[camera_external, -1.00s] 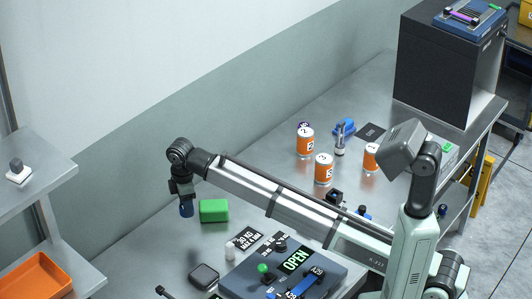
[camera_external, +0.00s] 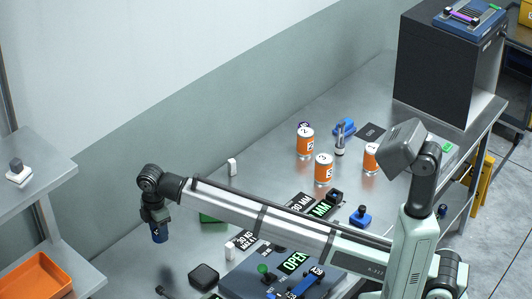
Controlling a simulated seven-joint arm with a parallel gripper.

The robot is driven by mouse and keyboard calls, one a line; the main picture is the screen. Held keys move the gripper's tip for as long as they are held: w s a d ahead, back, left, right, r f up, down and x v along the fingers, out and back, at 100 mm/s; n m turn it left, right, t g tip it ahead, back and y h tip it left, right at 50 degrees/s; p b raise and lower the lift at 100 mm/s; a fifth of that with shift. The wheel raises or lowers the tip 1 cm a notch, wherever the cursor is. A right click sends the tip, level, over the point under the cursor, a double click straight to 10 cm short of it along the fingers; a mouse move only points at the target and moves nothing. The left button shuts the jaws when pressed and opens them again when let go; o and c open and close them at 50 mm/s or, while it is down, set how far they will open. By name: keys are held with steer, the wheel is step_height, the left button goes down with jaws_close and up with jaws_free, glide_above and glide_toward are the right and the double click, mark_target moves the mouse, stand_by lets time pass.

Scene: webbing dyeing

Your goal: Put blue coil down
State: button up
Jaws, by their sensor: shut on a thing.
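My gripper (camera_external: 155,216) is at the end of the outstretched arm, left of centre, pointing down. It is shut on the blue coil (camera_external: 159,234), a small dark blue piece that hangs below the jaws. In the picture the coil lies near the back left edge of the metal bench (camera_external: 160,262). I cannot tell how high it is above the bench. The fingertips are too small to make out clearly.
A green block (camera_external: 209,218) is partly hidden behind my arm. A dark square piece (camera_external: 204,275) lies in front of it. Orange cans (camera_external: 324,169) stand further right. An orange tray (camera_external: 40,276) sits on the left shelf.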

steer(key=shift+f, duration=3.85)
steer(key=shift+f, duration=0.1)
steer(key=o, duration=1)
steer(key=shift+o, duration=0.2)
step_height(320, 180, up, 12)
steer(key=shift+r, duration=0.1)
